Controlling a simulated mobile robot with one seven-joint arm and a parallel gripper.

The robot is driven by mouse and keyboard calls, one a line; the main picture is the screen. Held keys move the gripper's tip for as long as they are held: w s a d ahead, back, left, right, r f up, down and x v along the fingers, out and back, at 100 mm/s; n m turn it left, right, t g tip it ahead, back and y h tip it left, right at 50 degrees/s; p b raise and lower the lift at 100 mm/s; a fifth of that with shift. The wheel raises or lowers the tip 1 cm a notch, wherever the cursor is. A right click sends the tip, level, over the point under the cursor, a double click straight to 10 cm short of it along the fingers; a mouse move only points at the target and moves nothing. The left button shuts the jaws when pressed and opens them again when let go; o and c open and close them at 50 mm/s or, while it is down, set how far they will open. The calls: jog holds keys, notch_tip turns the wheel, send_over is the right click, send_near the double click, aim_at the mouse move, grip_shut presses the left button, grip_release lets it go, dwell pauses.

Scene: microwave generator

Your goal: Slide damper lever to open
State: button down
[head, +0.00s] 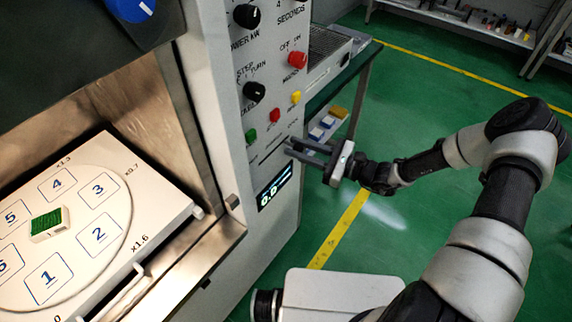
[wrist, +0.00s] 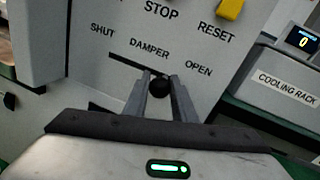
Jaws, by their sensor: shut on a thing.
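The damper lever shows in the wrist view as a round black knob (wrist: 160,86) between my two fingers. It sits part-way along a dark slanted slot (wrist: 125,62), below the DAMPER label, with SHUT at the left and OPEN at the right. My gripper (wrist: 160,77) is shut on the knob, one finger on each side. In the head view my gripper (head: 290,147) reaches the panel front from the right, just above the lit display (head: 275,187). The slot's right part is hidden in the wrist view.
A yellow button (wrist: 230,9) is above the slot. The cooling rack box (wrist: 285,80) is to the right. In the head view, the open chamber holds a numbered plate (head: 120,190) with a small green-topped block (head: 47,222). Green floor lies clear behind my arm.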

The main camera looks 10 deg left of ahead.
jog(key=shift+w+d, duration=0.35)
jog(key=shift+w, duration=0.2)
jog(key=c, duration=1.5)
grip_release()
jog(key=shift+o, duration=0.2)
jog(key=v, duration=1.7)
jog(key=shift+s+d, duration=0.15)
jog(key=shift+d, duration=0.05)
